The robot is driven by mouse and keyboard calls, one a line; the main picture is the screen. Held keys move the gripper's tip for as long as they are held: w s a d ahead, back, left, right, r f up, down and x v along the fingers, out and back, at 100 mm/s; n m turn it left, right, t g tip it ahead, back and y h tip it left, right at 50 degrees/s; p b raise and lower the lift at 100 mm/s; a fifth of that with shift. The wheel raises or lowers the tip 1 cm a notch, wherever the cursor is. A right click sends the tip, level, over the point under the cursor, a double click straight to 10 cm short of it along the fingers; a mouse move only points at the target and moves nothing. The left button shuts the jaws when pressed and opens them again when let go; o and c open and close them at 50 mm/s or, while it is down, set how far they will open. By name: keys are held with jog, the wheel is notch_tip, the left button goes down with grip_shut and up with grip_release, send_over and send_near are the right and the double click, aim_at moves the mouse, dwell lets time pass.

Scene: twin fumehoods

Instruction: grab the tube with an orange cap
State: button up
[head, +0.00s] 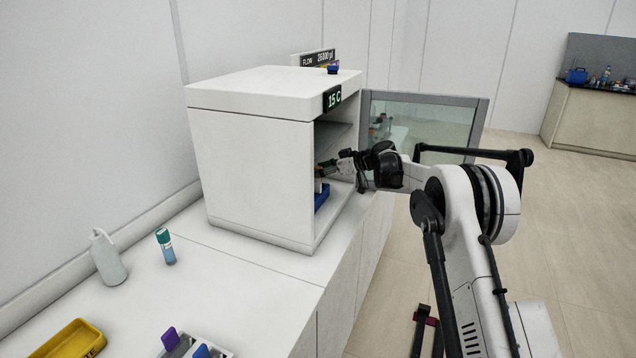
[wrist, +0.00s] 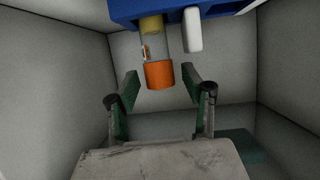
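The tube with the orange cap (wrist: 159,75) shows in the wrist view, its clear body running up to a blue rack (wrist: 125,12) at the top of the picture. My gripper (wrist: 160,78) has its two fingers spread, one on each side of the orange cap, with a visible gap on both sides. In the head view my gripper (head: 322,169) reaches through the open door of the white cabinet (head: 250,160). The blue rack (head: 321,198) stands on the cabinet floor just below it. The tube is too small to make out clearly there.
A white piece (wrist: 192,30) stands beside the tube at the rack. Cabinet walls enclose the gripper closely. The glass door (head: 430,125) is swung open to the right. A teal-capped tube (head: 165,247), a white bottle (head: 108,258) and a yellow tray (head: 72,340) are on the counter.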

jog(key=c, duration=0.9)
jog(key=shift+r, duration=0.15)
